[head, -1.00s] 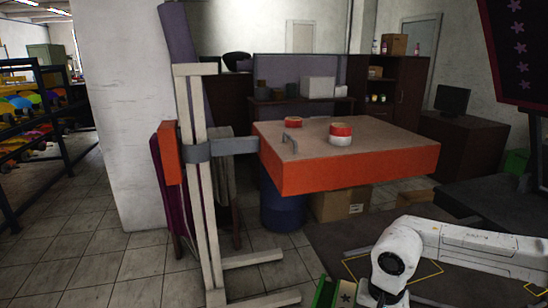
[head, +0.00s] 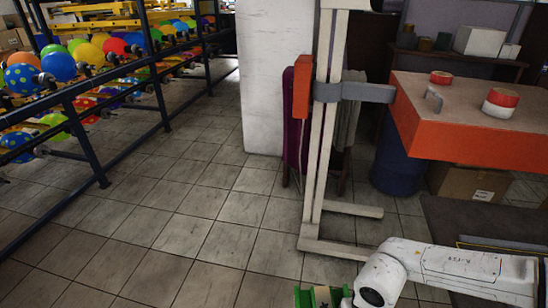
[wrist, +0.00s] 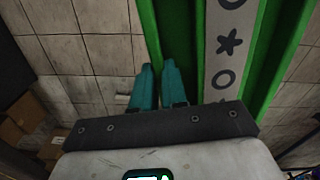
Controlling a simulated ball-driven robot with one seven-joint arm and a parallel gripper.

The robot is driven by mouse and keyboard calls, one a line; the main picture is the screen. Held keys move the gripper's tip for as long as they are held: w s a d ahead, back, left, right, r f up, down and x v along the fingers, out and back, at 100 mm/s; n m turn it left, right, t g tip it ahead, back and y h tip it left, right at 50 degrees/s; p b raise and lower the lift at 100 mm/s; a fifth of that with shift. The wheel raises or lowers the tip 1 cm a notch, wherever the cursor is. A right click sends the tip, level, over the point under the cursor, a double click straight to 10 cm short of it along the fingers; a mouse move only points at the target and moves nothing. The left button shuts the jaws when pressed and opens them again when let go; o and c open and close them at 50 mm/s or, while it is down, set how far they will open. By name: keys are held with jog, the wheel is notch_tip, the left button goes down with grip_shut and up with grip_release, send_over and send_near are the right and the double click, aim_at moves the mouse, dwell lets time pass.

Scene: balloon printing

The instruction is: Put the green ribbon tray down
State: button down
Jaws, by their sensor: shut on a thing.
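The green ribbon tray (wrist: 190,45) fills the upper right of the wrist view. A pale ribbon (wrist: 230,45) with dark stars and rings lies along it. My gripper (wrist: 159,68), with teal fingers, is shut on the tray's near-left wall. The tiled floor shows far below, so the tray hangs in the air. In the head view only a small part of the tray (head: 307,298) shows at the bottom edge, beside the end of my white arm. The rest of it is cut off.
A rack (head: 75,95) of colourful balloons stands at the left. A white wooden stand (head: 325,120) and a blue barrel (head: 398,165) are at centre right. An orange-sided table (head: 460,142) holds tape rolls. The tiled floor (head: 180,235) between rack and stand is clear.

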jog(key=shift+s+f, duration=0.7)
jog(key=shift+f, duration=0.05)
jog(key=w+r, duration=0.4)
jog(key=r, duration=0.1)
jog(key=shift+w+r, duration=0.2)
jog(key=shift+r, duration=0.05)
jog(key=shift+d, duration=0.15)
